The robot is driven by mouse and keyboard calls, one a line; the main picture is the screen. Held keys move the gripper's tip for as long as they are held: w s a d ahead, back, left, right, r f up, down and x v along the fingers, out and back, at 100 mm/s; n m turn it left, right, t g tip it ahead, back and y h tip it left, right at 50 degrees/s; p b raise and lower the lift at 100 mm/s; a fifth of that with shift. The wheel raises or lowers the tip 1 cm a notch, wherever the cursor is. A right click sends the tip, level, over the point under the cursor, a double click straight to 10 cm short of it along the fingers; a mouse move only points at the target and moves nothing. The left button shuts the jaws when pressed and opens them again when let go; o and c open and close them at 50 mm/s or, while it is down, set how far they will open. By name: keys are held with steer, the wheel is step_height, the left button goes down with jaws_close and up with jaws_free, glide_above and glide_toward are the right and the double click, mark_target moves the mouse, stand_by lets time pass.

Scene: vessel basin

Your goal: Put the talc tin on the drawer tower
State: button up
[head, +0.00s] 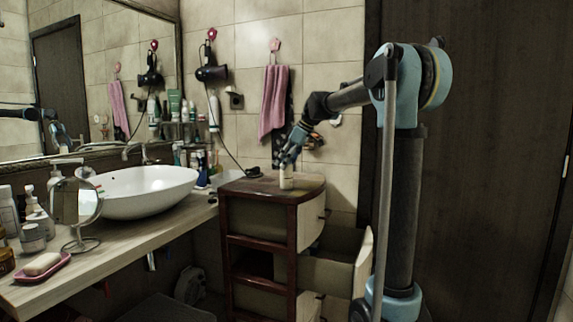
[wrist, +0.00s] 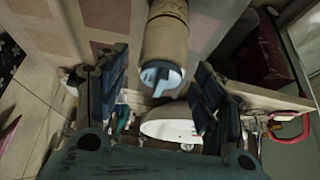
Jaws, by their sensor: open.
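The talc tin (head: 286,178) is a small pale cylinder. In the wrist view, the tin (wrist: 165,42) is tan with a grey-blue cap. Its cap end lies between the open, spread fingers of my gripper (wrist: 160,75), with gaps on both sides. The tin's far end is cut off by the top of that view.
A drawer (head: 335,275) of the tower stands open at the right. The counter with the white basin (head: 150,192) is left of the tower. A hair dryer (head: 212,73) with a hanging cord and a pink towel (head: 273,102) are on the wall behind. The tower top is otherwise mostly clear.

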steer(key=shift+r, duration=0.1)
steer(key=v, duration=1.2)
steer(key=shift+d, duration=0.1)
steer(key=s+d+f+m+h, duration=0.2)
steer(key=s+d+f+m, duration=0.2)
steer(key=s+f, duration=0.9)
steer(key=s+d+f+m+h, duration=0.1)
steer(key=s+d+f+m, duration=0.4)
steer(key=s+d+f, duration=0.3)
steer(key=s+d+f+m+h, duration=0.2)
steer(key=s+d+f+m, duration=0.2)
steer(key=s+f, duration=1.3)
step_height(320, 180, down, 3)
steer(key=shift+s+d+r+m+h, duration=0.1)
steer(key=shift+s+d+m+h, duration=0.25)
steer(key=shift+d, duration=0.8)
steer(key=shift+w+f, duration=0.25)
steer(key=shift+w, duration=0.15)
